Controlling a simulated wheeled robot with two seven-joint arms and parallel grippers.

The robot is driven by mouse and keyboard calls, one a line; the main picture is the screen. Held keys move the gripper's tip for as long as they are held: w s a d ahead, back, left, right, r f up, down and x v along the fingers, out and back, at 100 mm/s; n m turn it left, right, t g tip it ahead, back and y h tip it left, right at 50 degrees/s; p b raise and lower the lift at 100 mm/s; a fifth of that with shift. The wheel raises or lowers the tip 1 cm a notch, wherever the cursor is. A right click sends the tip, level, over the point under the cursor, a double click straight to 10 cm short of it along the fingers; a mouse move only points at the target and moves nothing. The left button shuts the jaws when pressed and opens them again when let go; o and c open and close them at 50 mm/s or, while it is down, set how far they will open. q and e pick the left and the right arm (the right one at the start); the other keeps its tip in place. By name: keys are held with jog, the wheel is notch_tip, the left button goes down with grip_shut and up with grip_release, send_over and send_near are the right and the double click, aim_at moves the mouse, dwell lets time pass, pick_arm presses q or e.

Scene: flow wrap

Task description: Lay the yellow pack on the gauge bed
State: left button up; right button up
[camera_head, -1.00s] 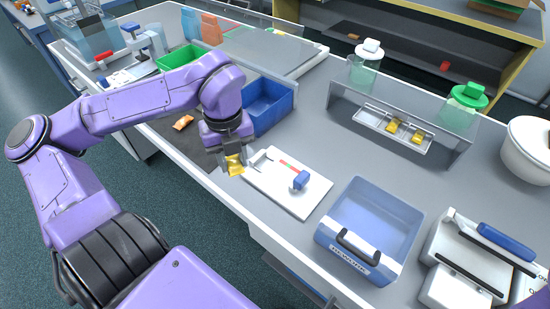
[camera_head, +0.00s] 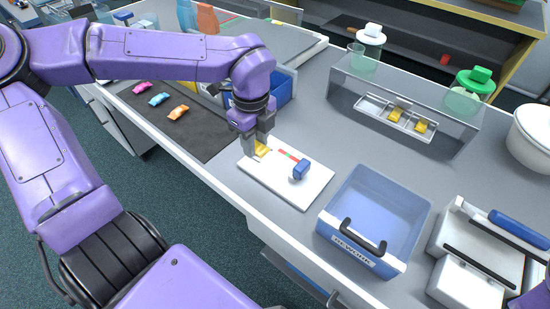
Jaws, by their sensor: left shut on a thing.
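My left gripper (camera_head: 257,146) is shut on the yellow pack (camera_head: 263,152), which shows below and between its fingers. The pack is over the upper-left end of the gauge, a white plate (camera_head: 278,187) with a red and green strip (camera_head: 289,156) and a blue block (camera_head: 301,170). I cannot tell whether the pack touches the bed. The gripper and pack hide the bed's left end. My right gripper is not in view.
A dark mat with pink (camera_head: 141,88), blue (camera_head: 159,99) and orange (camera_head: 178,112) packs lies left. A blue bin (camera_head: 284,94) stands behind my gripper. The rework tray (camera_head: 376,214) is right of the gauge. A clear-walled rack (camera_head: 373,104) holds yellow packs behind.

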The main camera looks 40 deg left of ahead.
aim_at(275, 162)
pick_arm(q)
jog(key=w+f, duration=0.1)
jog(key=w+f+b, duration=0.1)
jog(key=w+f, duration=0.1)
jog(key=shift+d+f+b, duration=0.25)
jog(key=shift+d+b, duration=0.05)
jog(key=shift+b, duration=0.1)
jog(key=w+f, duration=0.1)
jog(key=w, duration=0.1)
jog(key=w+f+p, duration=0.1)
jog(key=shift+d+f, duration=0.25)
jog(key=shift+f, duration=0.1)
notch_tip(275, 162, down, 3)
jog(key=shift+r, duration=0.15)
jog(key=shift+w+f, duration=0.1)
jog(key=shift+f, duration=0.25)
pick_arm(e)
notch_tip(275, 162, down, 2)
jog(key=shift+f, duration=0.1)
